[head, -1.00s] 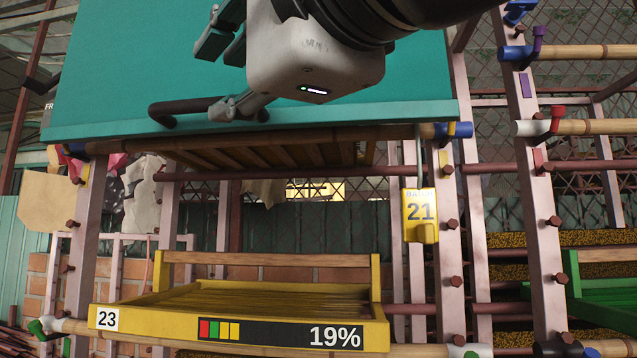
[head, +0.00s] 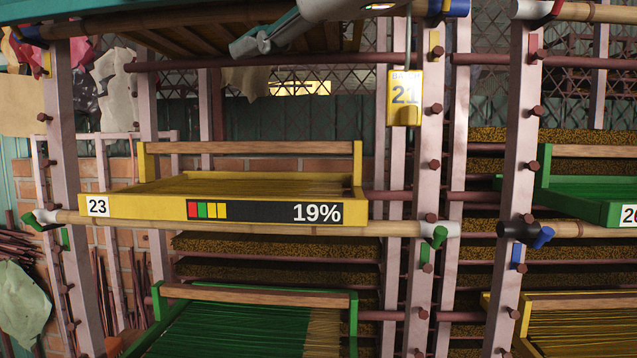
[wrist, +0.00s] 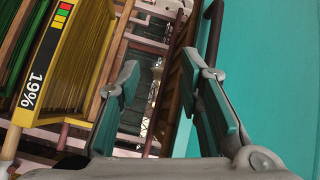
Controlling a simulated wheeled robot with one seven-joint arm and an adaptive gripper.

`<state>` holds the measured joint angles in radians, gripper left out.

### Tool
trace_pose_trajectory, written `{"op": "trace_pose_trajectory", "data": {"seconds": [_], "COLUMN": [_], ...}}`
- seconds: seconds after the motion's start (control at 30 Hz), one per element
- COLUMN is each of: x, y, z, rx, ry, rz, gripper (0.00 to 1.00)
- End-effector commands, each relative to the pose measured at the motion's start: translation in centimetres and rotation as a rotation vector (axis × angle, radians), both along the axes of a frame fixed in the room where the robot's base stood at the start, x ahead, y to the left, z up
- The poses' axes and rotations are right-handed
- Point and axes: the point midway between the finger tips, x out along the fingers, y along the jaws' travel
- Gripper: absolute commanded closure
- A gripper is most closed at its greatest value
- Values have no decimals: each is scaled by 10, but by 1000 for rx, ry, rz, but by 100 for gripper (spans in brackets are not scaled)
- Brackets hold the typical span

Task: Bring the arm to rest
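My gripper (wrist: 172,72) is open in the wrist view, its two grey fingers with teal pads spread apart and nothing seen held between them. A dark curved bar (wrist: 209,38) shows close by the right finger, in front of a large teal panel (wrist: 275,60); I cannot tell whether they touch. In the head view only one finger (head: 262,38) and the pale underside of the gripper show at the top edge, below the lower edge of the teal panel (head: 150,14). The rest of my arm is out of view.
A yellow tray (head: 150,208), marked 23 and 19%, sits on the rack below my gripper. Green trays (head: 585,200) stand right and below (head: 215,335). Pink posts (head: 515,120) frame the bays.

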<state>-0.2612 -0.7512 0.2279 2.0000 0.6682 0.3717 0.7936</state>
Motion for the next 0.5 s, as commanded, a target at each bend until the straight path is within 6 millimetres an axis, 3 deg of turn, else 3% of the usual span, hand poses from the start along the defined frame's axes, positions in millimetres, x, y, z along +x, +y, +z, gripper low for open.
{"op": "trace_pose_trajectory", "data": {"seconds": [0.1,0.23,0.37,0.5], "x": [23,31,18,-16], "y": [-36,-86,-140,-193], "z": [-62,-138,-209,-272], "rx": [-270,-580,-859,-1103], "ry": [55,147,272,416], "rz": [-62,-79,-40,55], "gripper": [67,67,67,67]}}
